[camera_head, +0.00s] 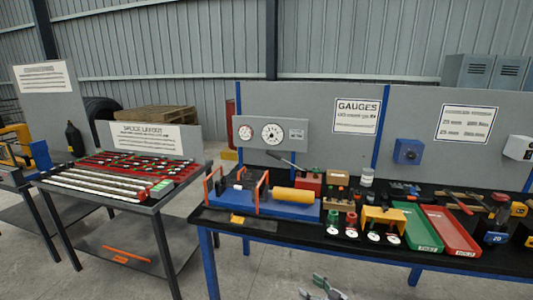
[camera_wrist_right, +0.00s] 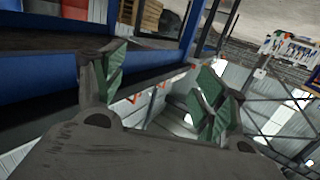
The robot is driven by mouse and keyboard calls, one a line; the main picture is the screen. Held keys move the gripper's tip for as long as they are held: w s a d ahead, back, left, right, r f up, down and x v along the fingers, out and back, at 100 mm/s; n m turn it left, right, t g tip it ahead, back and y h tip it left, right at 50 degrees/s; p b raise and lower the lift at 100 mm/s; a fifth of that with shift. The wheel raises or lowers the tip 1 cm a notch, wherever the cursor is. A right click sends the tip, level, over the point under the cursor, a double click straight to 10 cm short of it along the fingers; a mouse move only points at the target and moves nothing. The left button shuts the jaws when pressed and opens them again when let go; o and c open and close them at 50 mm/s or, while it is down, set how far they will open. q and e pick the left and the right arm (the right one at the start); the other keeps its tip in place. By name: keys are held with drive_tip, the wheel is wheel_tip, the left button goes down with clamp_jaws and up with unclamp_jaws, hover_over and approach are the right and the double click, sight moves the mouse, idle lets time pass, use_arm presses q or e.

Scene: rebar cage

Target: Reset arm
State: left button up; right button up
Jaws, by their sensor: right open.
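My right gripper (camera_head: 322,287) shows at the bottom edge of the head view, low in front of the workbench (camera_head: 300,234). It is open and empty, apart from everything on the bench. In the right wrist view its two fingers (camera_wrist_right: 160,95) with green pads stand wide apart, with nothing between them. My left gripper is not in the head view.
The black bench top with blue legs carries a blue fixture with a yellow cylinder (camera_head: 295,195), a green tray (camera_head: 420,228), a red tray (camera_head: 452,231) and several tools. A splice layout table (camera_head: 150,205) stands at the left. Open floor (camera_head: 225,262) lies between them.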

drive_tip(key=s+d+f+m+g+h, duration=0.1)
drive_tip(key=s+d+f+m+h, duration=0.15)
drive_tip(key=s+f, duration=0.6)
drive_tip(key=s+d+f+m+g+h, duration=0.1)
drive_tip(key=s+d+f+h, duration=0.4)
drive_tip(key=f, duration=0.6)
drive_tip(key=s+d+f+m+g+h, duration=0.1)
drive_tip(key=s+d+f+m+h, duration=0.1)
drive_tip(key=s+f, duration=0.65)
drive_tip(key=s+f+g, duration=0.2)
drive_tip(key=s+f, duration=0.3)
drive_tip(key=s, duration=0.7)
drive_tip(key=s+f+g+h, duration=0.1)
drive_tip(key=s+f+g, duration=0.2)
drive_tip(key=s, duration=0.9)
drive_tip(key=s+f+g, duration=0.3)
drive_tip(key=s+f, duration=0.4)
drive_tip(key=s, duration=0.6)
drive_tip(key=shift+d+h, duration=0.35)
